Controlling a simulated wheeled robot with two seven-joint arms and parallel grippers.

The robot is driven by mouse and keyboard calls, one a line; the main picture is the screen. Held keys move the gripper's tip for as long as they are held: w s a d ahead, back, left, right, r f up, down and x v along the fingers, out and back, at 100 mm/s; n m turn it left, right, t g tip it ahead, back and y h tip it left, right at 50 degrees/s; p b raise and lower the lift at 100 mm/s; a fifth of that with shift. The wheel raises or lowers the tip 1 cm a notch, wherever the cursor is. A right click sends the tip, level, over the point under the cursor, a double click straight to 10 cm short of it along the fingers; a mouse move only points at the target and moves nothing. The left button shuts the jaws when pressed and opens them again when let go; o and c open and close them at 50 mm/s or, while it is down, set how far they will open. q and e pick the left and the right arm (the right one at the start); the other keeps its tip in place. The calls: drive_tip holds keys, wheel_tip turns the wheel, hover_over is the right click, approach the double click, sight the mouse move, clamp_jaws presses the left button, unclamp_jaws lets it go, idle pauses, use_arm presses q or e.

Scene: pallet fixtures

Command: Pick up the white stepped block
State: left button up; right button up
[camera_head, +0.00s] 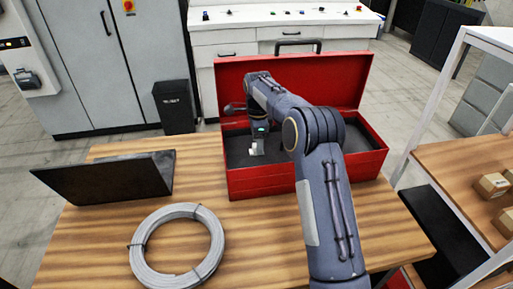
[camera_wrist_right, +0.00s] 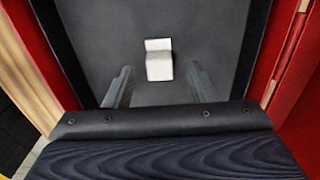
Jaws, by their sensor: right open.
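The white stepped block (camera_wrist_right: 159,61) lies on the dark floor of the open red toolbox (camera_head: 262,181), in the upper middle of the right wrist view. My right gripper (camera_wrist_right: 160,68) is open, with its two fingers apart, one to each side of the block's line. Nothing is held between them. In the head view my right gripper (camera_head: 256,150) reaches down into the toolbox. A small pale patch shows there, but I cannot tell if it is the block. My left gripper is not in view.
The toolbox walls and raised lid (camera_head: 345,80) surround the right gripper. A coil of grey cable (camera_head: 143,245) and a black angled panel (camera_head: 105,180) are on the wooden table (camera_head: 245,250). A shelf with small boxes (camera_head: 491,185) stands at the right.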

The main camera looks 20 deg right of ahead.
drive_tip(key=shift+f, duration=0.9)
drive_tip(key=shift+c, duration=0.4)
drive_tip(key=c, duration=1)
drive_tip(key=shift+r, duration=0.1)
